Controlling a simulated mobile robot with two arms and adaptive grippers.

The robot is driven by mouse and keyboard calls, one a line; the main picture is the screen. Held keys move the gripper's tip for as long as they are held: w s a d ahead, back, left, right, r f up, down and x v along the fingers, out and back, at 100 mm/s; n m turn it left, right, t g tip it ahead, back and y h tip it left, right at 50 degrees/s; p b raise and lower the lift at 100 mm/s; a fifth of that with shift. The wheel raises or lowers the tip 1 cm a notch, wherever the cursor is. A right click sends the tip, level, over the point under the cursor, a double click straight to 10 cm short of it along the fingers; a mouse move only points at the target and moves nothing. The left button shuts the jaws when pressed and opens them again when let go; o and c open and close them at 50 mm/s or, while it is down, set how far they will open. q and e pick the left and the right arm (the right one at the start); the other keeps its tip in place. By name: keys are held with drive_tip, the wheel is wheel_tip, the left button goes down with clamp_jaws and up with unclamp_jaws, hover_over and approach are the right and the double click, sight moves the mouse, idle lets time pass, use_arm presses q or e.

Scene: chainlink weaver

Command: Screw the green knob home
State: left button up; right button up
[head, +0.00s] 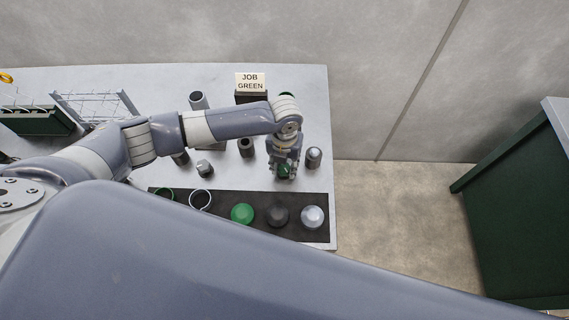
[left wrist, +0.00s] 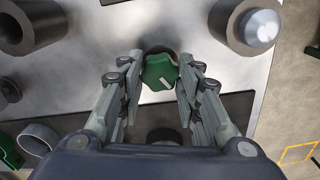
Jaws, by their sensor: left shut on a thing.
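My left gripper (head: 284,168) points down over the right part of the grey table. It is shut on the green knob (left wrist: 160,72), with a fingertip on each side of it. The knob also shows in the head view (head: 284,171), low between the fingers. In the left wrist view a dark round shape shows just behind the knob; whether the knob is seated on it I cannot tell. My right gripper is not in view.
A card reading JOB GREEN (head: 250,81) stands at the back of the table (head: 316,120). A dark mat (head: 331,207) holds green, dark and silver round caps plus two rings. A silver-topped post (head: 314,157) stands close right of the gripper. A wire rack (head: 95,106) is at left.

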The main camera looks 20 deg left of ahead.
sight(284, 167)
use_arm(q)
drive_tip(key=o, duration=1)
drive_tip(key=shift+o, duration=0.2)
wheel_tip(284, 167, up, 12)
drive_tip(key=shift+f, duration=0.1)
